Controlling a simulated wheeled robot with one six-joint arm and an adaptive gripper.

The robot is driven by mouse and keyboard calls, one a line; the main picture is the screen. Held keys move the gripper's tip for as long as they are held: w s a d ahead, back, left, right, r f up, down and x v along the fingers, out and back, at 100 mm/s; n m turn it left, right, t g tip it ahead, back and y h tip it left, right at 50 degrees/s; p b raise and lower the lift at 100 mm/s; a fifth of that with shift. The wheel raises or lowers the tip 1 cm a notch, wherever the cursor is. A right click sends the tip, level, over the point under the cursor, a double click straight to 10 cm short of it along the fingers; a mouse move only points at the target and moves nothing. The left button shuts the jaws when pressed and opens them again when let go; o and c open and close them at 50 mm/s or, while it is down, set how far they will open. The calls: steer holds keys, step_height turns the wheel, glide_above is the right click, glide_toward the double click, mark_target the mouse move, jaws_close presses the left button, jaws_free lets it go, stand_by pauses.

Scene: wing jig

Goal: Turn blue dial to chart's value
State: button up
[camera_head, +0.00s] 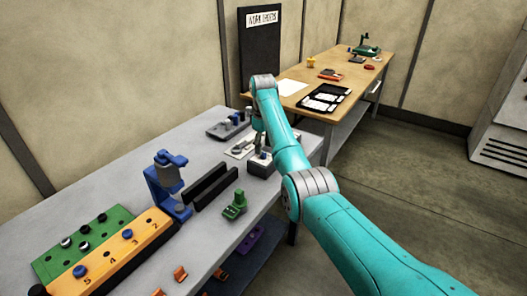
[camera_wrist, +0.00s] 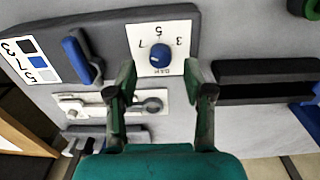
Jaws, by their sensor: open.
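The blue dial (camera_wrist: 162,67) sits on a white plate (camera_wrist: 138,33) marked 3, 5 and 7, upside down in the wrist view. A pale mark shows on the dial, but its exact setting is too small to tell. The chart (camera_wrist: 30,61) at the left edge lists 3, 7 and 5 beside black, blue and grey squares. My gripper (camera_wrist: 161,80) is open and empty, its fingertips on either side of the dial and apart from it. In the head view my gripper (camera_head: 259,143) points down over the bench's far end, and the arm hides part of the panel.
A blue handle (camera_wrist: 82,56) and a slider plate (camera_wrist: 75,104) lie near the dial. Dark rails (camera_wrist: 265,80) stand to its right. In the head view a blue clamp (camera_head: 168,185), a green part (camera_head: 235,205) and a numbered orange board (camera_head: 118,250) stand along the bench.

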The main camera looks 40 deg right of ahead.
mark_target(264, 154)
steer(key=shift+r, duration=2.25)
